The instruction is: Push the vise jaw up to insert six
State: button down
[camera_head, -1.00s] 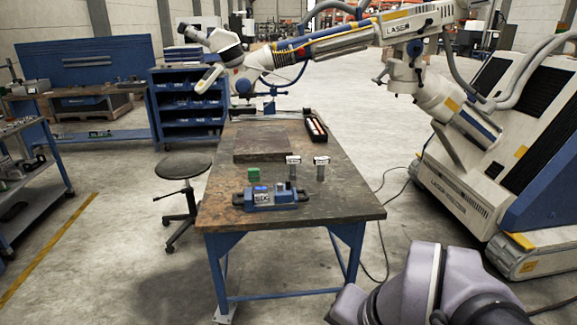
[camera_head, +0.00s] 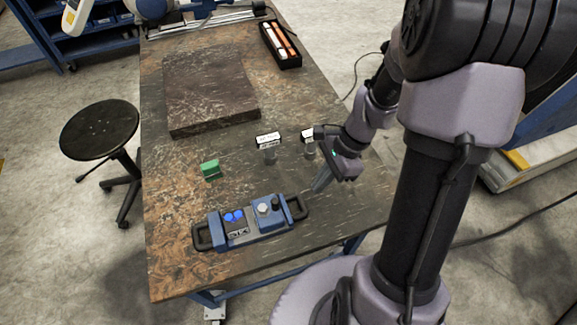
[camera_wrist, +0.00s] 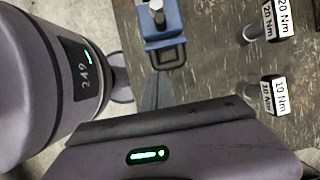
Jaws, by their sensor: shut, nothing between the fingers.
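My gripper (camera_head: 321,182) is shut and empty, low over the right part of the table, right of a blue device. Its thin grey fingers also show in the wrist view (camera_wrist: 157,92). The blue device (camera_head: 250,221) lies near the table's front edge, with black handles at both ends, blue buttons and two round knobs on top. In the wrist view its end and one handle (camera_wrist: 168,55) show just beyond the fingertips, apparently apart from them. I cannot make out a vise jaw or any insert marked six.
A green block (camera_head: 210,169) sits behind the device. Two posts with white labels, 20 Nm (camera_head: 268,140) and 10 Nm (camera_wrist: 279,96), stand close to my gripper. A dark plate (camera_head: 208,90) and a black tray (camera_head: 281,46) of sticks lie farther back. A stool (camera_head: 99,128) stands left.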

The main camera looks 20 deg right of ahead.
aim_at(287, 217)
jog(key=b+x, duration=0.1)
jog(key=x, duration=0.2)
jog(key=b+x, duration=0.2)
jog(key=x, duration=0.1)
jog(key=s+b+x, duration=0.1)
jog(key=x, duration=0.2)
jog(key=shift+f, duration=0.15)
jog(key=a+b, duration=0.1)
jog(key=a, duration=0.2)
jog(key=shift+a+f, duration=0.1)
jog(key=shift+a, duration=0.15)
jog(key=shift+w+a+b, duration=0.1)
jog(key=shift+a+b, duration=0.2)
jog(key=shift+a, duration=0.05)
